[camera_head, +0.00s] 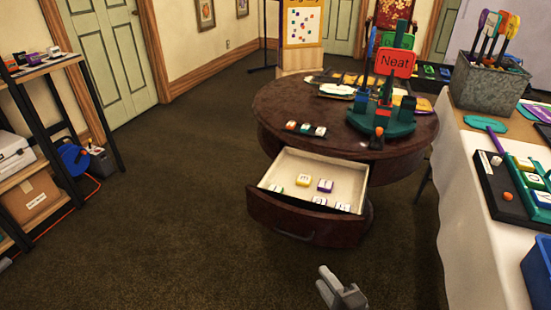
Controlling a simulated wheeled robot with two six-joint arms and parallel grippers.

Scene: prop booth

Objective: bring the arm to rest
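My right gripper (341,290) shows as a small grey shape at the bottom edge, right of centre. It is over the carpet in front of the round table, apart from the drawer, and nothing shows held in it. Its fingers are too small and cut off to tell whether they are open or shut. My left gripper is not in view. The round dark wood table (282,100) has its drawer (310,222) pulled out towards me.
A red "Neat" sign (395,63) stands on a green base on the table. A white-clothed table (465,220) with a metal bucket (490,86) is at the right. A shelf rack (45,115) stands at the left. The carpet (165,225) between is clear.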

